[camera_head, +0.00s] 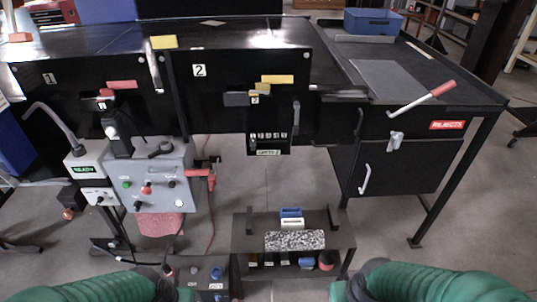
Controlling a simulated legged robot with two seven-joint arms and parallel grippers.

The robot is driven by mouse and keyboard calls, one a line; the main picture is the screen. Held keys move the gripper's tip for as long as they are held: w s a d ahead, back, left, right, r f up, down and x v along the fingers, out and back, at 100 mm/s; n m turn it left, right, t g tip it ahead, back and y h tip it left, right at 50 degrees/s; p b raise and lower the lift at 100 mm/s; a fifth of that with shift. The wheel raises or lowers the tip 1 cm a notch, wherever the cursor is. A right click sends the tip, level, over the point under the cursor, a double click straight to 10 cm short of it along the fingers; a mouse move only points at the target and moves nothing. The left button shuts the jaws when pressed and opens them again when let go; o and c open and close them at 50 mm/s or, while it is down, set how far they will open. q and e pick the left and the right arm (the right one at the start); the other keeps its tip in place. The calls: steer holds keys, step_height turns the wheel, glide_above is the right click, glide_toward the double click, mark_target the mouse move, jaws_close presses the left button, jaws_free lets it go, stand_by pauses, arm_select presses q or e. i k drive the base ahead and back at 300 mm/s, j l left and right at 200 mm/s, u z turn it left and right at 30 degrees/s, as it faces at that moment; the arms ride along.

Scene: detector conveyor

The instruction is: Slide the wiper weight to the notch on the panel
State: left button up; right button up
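Black panel 2 (186,90) is at the upper middle, with a white "2" tag. I cannot tell which small part is the wiper weight or where the notch is. My green-sleeved arms come in at the bottom left and bottom right, well below the panel. Their grippers are not visible.
A grey control box (160,180) with knobs stands at left. A low dark shelf (250,240) holds a speckled block (295,240). The rejects cabinet (400,165) is at right, with a red-handled lever (422,98). Bare floor (210,225) shows between.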

mark_target(253, 141)
steer(key=i+l+z, duration=0.25)
steer(key=i+l, duration=0.15)
steer(key=i+l+z, duration=0.2)
steer(key=i, duration=0.45)
steer(key=l, duration=0.1)
